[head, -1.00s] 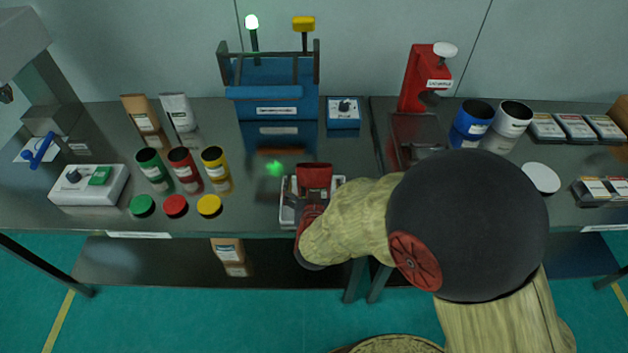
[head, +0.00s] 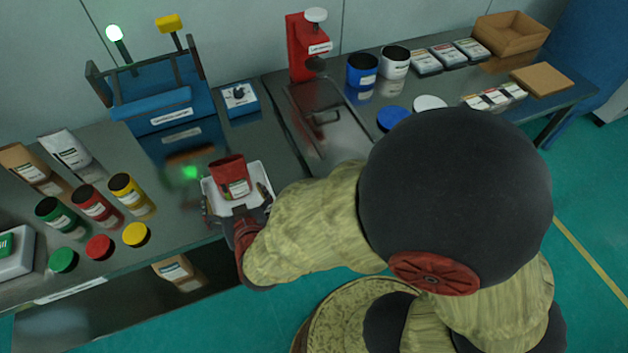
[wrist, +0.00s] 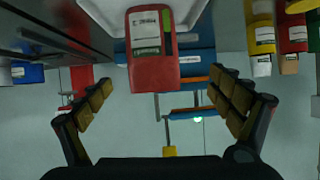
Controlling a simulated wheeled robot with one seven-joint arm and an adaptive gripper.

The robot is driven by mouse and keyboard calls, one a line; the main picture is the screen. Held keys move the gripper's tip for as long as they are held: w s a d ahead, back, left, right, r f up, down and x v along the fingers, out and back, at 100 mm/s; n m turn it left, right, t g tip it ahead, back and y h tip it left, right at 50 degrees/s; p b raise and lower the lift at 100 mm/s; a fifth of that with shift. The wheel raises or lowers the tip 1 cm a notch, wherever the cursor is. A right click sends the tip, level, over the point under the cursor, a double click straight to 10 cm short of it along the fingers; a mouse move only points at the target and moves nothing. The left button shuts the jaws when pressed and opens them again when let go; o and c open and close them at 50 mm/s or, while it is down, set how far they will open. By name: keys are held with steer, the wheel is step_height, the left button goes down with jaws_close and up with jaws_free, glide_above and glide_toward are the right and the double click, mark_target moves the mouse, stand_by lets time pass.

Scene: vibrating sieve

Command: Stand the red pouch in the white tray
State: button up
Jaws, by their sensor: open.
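The red pouch (head: 231,172) with a pale label stands upright in the white tray (head: 259,172) near the front edge of the bench. In the wrist view, which is upside down, the red pouch (wrist: 152,68) rises from the white tray (wrist: 186,14). My gripper (head: 236,199) is open, on the near side of the pouch, with its fingers spread to either side. In the wrist view my gripper (wrist: 162,84) shows clear gaps between each finger and the pouch. The tray floor is mostly hidden.
Green, red and yellow cans (head: 92,203) with matching lids stand left of the tray. The blue sieve machine (head: 160,103) is behind it, with a blue control box (head: 239,98) beside. A red stand (head: 308,50) is at back right. Bare bench lies between cans and tray.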

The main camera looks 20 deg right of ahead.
step_height(320, 180, up, 12)
steer(key=s+d+n+g+y, duration=0.1)
steer(key=s+d+g+y, duration=0.1)
steer(key=d+g+y, duration=0.15)
steer(key=s+d+r+g+h, duration=0.2)
steer(key=s+d, duration=0.5)
steer(key=s+d+r+g+h, duration=0.1)
steer(key=s+d+r+g, duration=0.1)
steer(key=s+d, duration=0.5)
steer(key=shift+s+d+r+m+h, duration=0.15)
steer(key=shift+s+r+m+h, duration=0.2)
steer(key=shift+s+r, duration=0.3)
steer(key=shift+c, duration=0.2)
